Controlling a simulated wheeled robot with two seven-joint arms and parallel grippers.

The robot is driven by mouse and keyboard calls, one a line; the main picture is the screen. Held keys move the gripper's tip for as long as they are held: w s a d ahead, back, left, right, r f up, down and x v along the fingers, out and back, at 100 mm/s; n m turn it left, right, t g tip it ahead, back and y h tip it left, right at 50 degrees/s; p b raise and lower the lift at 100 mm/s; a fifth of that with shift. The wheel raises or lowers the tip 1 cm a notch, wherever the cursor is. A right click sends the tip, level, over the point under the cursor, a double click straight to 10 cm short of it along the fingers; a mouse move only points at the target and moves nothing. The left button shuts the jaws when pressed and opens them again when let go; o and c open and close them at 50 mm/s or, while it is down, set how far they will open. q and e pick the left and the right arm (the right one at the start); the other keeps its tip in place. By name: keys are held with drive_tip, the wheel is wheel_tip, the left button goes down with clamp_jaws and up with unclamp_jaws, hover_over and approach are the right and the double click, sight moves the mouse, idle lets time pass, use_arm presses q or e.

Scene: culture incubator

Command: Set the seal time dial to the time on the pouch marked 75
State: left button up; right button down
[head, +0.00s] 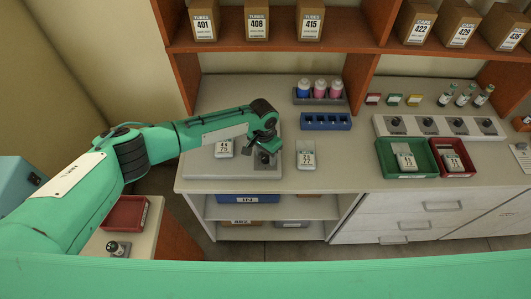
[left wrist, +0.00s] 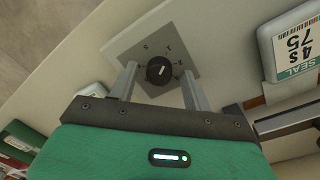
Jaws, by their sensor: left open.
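The seal time dial is a black round knob (left wrist: 158,70) with a white pointer line, on a grey square plate with small marks around it. In the head view the dial (head: 264,160) is partly hidden under my left gripper (head: 263,146). In the left wrist view my left gripper (left wrist: 158,82) is open, with one finger on each side of the knob and gaps visible between. The pouch marked 75 (left wrist: 296,45) reads "SEAL 4s 75". In the head view a pouch (head: 223,148), seemingly this one, lies left of the dial.
Another pouch (head: 306,156) lies right of the dial. A green tray (head: 384,163) and a red tray (head: 471,165) hold pouches farther right. A blue rack (head: 326,122) and a bottle holder (head: 319,98) stand behind. A panel with several knobs (head: 430,130) is at the back right.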

use_arm(q)
drive_tip(key=c, duration=1)
drive_tip(key=shift+m, duration=0.3)
